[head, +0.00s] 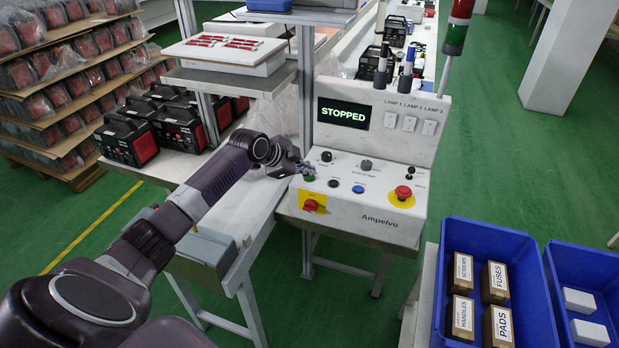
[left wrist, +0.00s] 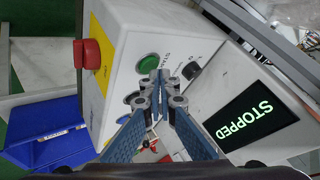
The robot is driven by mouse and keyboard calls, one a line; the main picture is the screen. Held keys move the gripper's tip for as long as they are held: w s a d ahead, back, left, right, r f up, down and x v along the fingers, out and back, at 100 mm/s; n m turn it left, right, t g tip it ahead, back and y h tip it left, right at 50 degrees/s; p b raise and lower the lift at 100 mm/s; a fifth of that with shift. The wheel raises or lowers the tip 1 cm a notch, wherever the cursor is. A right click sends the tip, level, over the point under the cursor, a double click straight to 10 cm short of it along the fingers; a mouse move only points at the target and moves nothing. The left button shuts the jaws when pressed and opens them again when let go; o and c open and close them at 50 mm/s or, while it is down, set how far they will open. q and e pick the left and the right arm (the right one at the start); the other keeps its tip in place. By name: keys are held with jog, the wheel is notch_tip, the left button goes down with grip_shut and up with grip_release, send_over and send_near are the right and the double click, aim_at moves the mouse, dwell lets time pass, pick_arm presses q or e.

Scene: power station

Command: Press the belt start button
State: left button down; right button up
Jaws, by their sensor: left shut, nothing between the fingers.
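The control box (head: 354,214) marked Ampelvo stands on a bench, and its display (head: 343,114) reads STOPPED. The green button (head: 309,178) sits at the left end of its sloped panel. It also shows in the left wrist view (left wrist: 149,64), beside lettering only partly readable. My left gripper (head: 303,170) is shut and empty, with its fingertips at the green button in the head view. In the left wrist view the shut fingertips (left wrist: 160,78) appear just beside and below the button; I cannot tell whether they touch it. My right gripper is not in view.
A blue button (head: 358,189) and a red mushroom button (head: 403,192) sit farther right on the panel. A red switch (head: 313,206) is on the box's front. Blue bins (head: 451,230) stand at right; loaded shelves stand at left.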

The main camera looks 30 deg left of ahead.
aim_at(308, 178)
pick_arm(q)
jog(key=shift+f, duration=0.45)
dwell(0.9)
jog(key=shift+r+p, duration=0.5)
jog(key=shift+r, duration=0.3)
jog(key=shift+r, duration=0.15)
notch_tip(308, 178, up, 5)
jog(key=p, duration=0.4)
dwell(0.6)
